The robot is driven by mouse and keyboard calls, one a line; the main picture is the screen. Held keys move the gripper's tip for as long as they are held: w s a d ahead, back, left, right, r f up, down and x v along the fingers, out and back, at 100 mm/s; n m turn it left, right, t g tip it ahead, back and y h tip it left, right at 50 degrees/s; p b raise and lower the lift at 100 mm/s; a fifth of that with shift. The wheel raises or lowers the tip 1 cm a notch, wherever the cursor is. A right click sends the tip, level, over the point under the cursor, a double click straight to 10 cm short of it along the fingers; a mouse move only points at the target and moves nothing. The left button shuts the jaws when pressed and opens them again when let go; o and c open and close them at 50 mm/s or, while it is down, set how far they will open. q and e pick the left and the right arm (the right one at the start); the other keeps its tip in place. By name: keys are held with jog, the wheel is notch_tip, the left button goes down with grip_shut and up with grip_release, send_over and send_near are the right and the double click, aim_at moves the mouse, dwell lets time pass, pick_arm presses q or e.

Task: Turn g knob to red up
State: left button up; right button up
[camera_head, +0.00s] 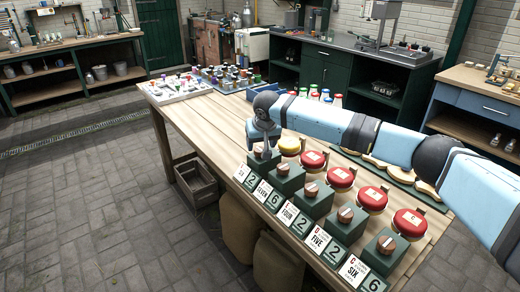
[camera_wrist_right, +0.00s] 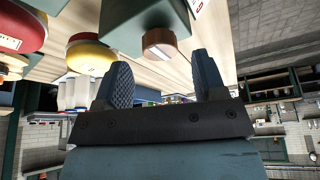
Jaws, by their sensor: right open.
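A row of green boxes, each with a brown knob on top, runs along the front edge of the wooden table (camera_head: 200,125). The far-left box carries a knob that my right gripper (camera_head: 264,143) partly covers in the head view. In the right wrist view this brown knob (camera_wrist_right: 160,43) lies on its green box (camera_wrist_right: 130,20). My right gripper (camera_wrist_right: 158,75) is open, its fingers to either side and the knob just beyond the tips, apparently untouched. A yellow round cap (camera_head: 290,145) stands behind, with red caps (camera_head: 341,177) behind the others. Box letters are hard to read. My left gripper is out of view.
Several more knobs (camera_head: 311,189) and white label cards (camera_head: 289,214) line the row toward the right. White-and-red bottles (camera_head: 314,95) and a tray of small items (camera_head: 176,88) stand farther back. A wooden crate (camera_head: 196,180) and sacks are under the table.

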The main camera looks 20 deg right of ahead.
aim_at(260, 149)
jog(key=shift+x, duration=1.5)
jog(key=shift+c, duration=0.2)
